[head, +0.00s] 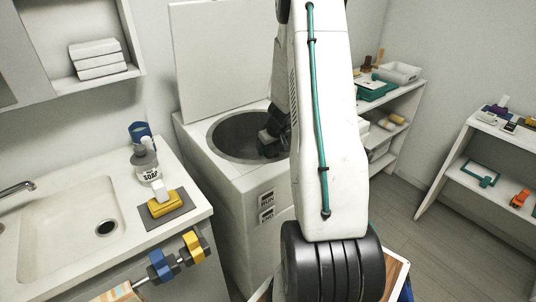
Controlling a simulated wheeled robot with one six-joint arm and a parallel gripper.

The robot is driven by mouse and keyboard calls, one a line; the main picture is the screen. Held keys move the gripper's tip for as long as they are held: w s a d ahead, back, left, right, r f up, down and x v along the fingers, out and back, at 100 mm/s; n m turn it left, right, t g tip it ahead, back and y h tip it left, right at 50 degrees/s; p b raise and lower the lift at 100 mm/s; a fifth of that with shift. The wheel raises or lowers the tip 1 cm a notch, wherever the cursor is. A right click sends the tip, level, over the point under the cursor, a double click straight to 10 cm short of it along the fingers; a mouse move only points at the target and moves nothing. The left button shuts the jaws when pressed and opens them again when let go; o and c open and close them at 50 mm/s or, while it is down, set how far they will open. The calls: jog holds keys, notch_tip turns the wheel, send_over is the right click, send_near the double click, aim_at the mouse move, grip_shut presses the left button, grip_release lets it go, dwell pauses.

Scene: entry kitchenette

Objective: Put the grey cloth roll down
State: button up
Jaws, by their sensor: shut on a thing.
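My gripper (269,146) is dark and reaches into the round opening of a white top-loading washer (227,180). Its fingertips point down and left, at the right side of the dark drum (238,137). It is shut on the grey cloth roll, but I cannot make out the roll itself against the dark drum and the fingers. My white arm covers the right part of the washer. The washer's lid (222,50) stands up open behind the opening.
A wall shelf (118,74) hangs above. Loaded shelves (408,104) stand at right; floor (440,240) shows between them.

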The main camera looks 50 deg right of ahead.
jog(key=shift+f, duration=1.25)
jog(key=shift+f, duration=0.15)
jog(key=shift+f, duration=0.45)
jog(key=o, duration=1.1)
